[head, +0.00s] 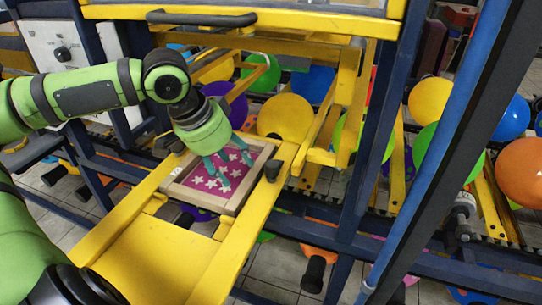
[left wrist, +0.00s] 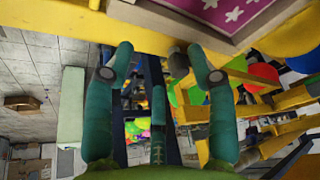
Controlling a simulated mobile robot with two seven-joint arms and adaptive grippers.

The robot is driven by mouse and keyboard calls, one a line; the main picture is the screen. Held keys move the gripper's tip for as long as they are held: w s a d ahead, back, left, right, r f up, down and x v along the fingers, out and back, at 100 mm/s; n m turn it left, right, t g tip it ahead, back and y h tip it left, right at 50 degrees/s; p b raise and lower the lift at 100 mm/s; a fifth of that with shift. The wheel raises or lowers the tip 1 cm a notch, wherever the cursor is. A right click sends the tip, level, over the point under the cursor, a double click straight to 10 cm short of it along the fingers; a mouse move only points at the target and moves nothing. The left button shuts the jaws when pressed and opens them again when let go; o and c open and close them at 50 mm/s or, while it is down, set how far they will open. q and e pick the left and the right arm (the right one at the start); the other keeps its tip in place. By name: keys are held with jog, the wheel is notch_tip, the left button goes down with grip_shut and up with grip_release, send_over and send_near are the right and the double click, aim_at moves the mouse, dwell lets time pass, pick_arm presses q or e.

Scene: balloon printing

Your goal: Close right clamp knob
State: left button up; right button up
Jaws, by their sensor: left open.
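The wooden printing frame (head: 232,209) holds a magenta screen with white stars and lies on the yellow machine bed. The dark right clamp knob (head: 272,170) stands at the frame's right side. My left gripper (head: 227,172) is open, its teal fingers pointing down and appearing over the screen in the head view. In the left wrist view its fingers (left wrist: 160,58) are spread, with a dark knob (left wrist: 177,63) showing between them, nearer the right finger. I cannot tell whether they touch. No thing is held. My right gripper is not in view.
Another dark knob (head: 161,148) sits at the frame's left side. Blue posts (head: 380,150) and yellow rails (head: 340,110) stand right and behind. A yellow crossbar with a black handle (head: 200,18) spans above. Several balloons (head: 285,117) lie beyond. The front yellow bed (head: 160,260) is clear.

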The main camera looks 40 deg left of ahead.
aim_at(271, 164)
pick_arm(q)
jog(key=shift+w+d+p, duration=0.1)
jog(key=shift+w+p, duration=0.2)
jog(key=shift+w, duration=0.35)
jog(key=shift+w+d, duration=0.25)
jog(key=shift+w, duration=0.3)
jog(key=w, duration=0.1)
jog(key=w+d+p, duration=0.1)
jog(key=w, duration=0.1)
jog(key=w+p, duration=0.1)
jog(key=shift+w+d, duration=0.3)
jog(key=shift+d, duration=0.1)
jog(key=x, duration=0.3)
jog(key=shift+w+d+f+p, duration=0.15)
jog(key=shift+w+f+p, duration=0.05)
jog(key=shift+p, duration=0.15)
jog(key=shift+x, duration=0.9)
